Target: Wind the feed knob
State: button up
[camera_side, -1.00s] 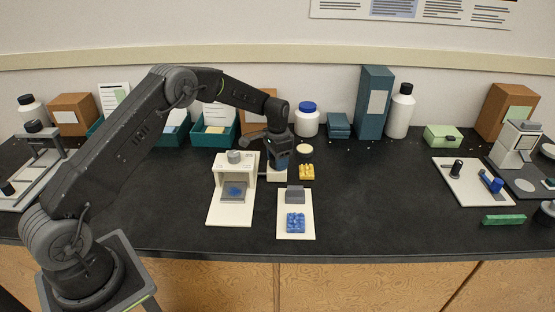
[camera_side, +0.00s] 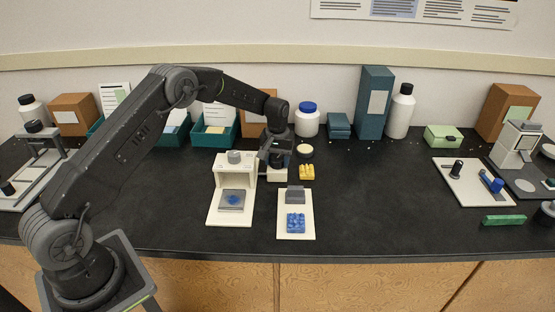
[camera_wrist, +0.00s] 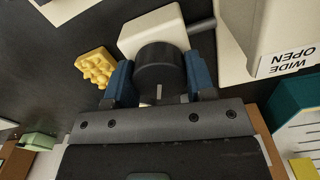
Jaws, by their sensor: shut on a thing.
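The feed knob (camera_wrist: 157,70) is a dark round cap with a pale index line, on a small white housing (camera_wrist: 150,28) with a grey shaft. My gripper (camera_wrist: 160,80) has its blue fingers shut on the knob, one on each side. In the side view my gripper (camera_side: 277,160) points down over the housing and hides most of the knob. To its left stands the white machine (camera_side: 234,165) with a grey round top. Its grey plate (camera_side: 222,206) bears a blue piece (camera_side: 232,199). The wrist view shows a "WIDE OPEN" label (camera_wrist: 292,62), upside down.
A yellow studded block (camera_side: 307,172) lies right of the housing. A white board (camera_side: 296,233) with a grey block and a blue studded block (camera_side: 295,222) lies in front. Bins, boxes and bottles line the wall. The bench middle right is clear.

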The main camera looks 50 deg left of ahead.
aim_at(277, 158)
jog(key=n, duration=0.4)
jog(key=shift+n, duration=0.3)
jog(key=shift+r, duration=0.1)
dwell(0.4)
jog(key=o, duration=0.9)
notch_tip(277, 158, up, 14)
jog(key=shift+f, duration=0.15)
